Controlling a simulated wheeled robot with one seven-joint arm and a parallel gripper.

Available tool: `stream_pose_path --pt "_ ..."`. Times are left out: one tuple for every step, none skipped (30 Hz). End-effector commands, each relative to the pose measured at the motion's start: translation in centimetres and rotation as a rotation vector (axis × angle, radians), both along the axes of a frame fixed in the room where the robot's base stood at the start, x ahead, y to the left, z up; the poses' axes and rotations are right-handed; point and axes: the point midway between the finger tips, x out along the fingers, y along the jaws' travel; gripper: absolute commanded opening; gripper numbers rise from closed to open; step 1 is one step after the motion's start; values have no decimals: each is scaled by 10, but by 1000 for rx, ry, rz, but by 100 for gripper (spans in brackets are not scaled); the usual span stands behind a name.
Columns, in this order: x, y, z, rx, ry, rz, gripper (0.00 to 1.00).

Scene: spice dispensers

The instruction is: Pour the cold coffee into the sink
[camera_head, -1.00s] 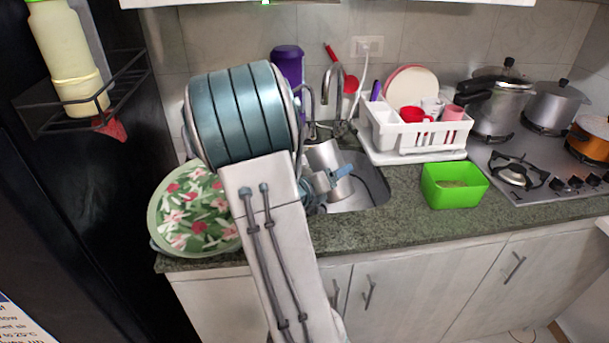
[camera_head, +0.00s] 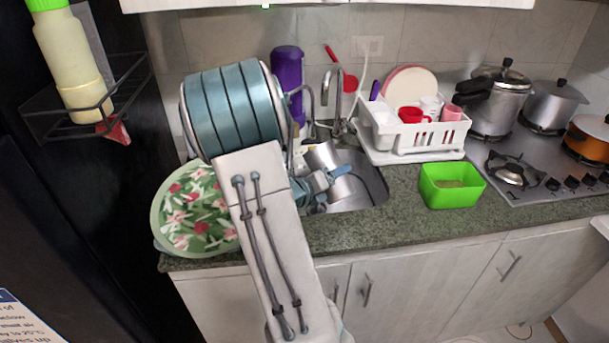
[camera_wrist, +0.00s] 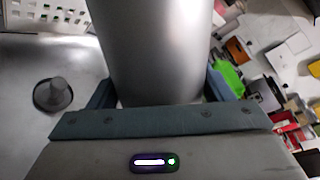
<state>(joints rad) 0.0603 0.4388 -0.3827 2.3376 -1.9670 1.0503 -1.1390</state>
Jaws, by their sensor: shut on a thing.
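My gripper (camera_head: 340,174) is shut on a silver metal container (camera_head: 323,157). In the head view the container is tilted over the sink (camera_head: 374,187), near the faucet (camera_head: 338,95). My arm and gripper hide part of the container and part of the basin. In the wrist view the container (camera_wrist: 158,45) fills the middle, between the two blue-grey fingers of my gripper (camera_wrist: 158,92). The drain (camera_wrist: 52,94) shows to the left of it. The container's opening and any coffee are not visible.
A white dish rack (camera_head: 415,136) stands right of the sink. A green box (camera_head: 450,194) sits on the counter (camera_head: 400,228). Pots (camera_head: 497,108) stand at the stove. A purple bottle (camera_head: 287,75) stands behind.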

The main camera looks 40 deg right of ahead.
Motion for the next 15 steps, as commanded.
stream_pose_path --pt "0 0 2 -1 5 -1 34" --pt "0 0 2 -1 9 -1 34" --pt "0 0 2 -1 14 -1 34" --pt "0 0 2 -1 18 -1 34" --pt "0 0 2 -1 22 -1 34" --pt "0 0 2 -1 27 0 34" --pt "0 0 2 0 31 -1 34" --pt "-1 0 2 0 36 -1 34" --pt "-1 0 2 0 41 -1 34" --pt "-1 0 2 0 45 -1 34" --pt "-1 0 2 0 50 0 34" --pt "-1 0 1 0 55 0 34" --pt "-1 0 1 1 59 -1 34" --pt "-1 0 1 1 63 -1 34" --pt "-1 0 1 1 68 -1 34"
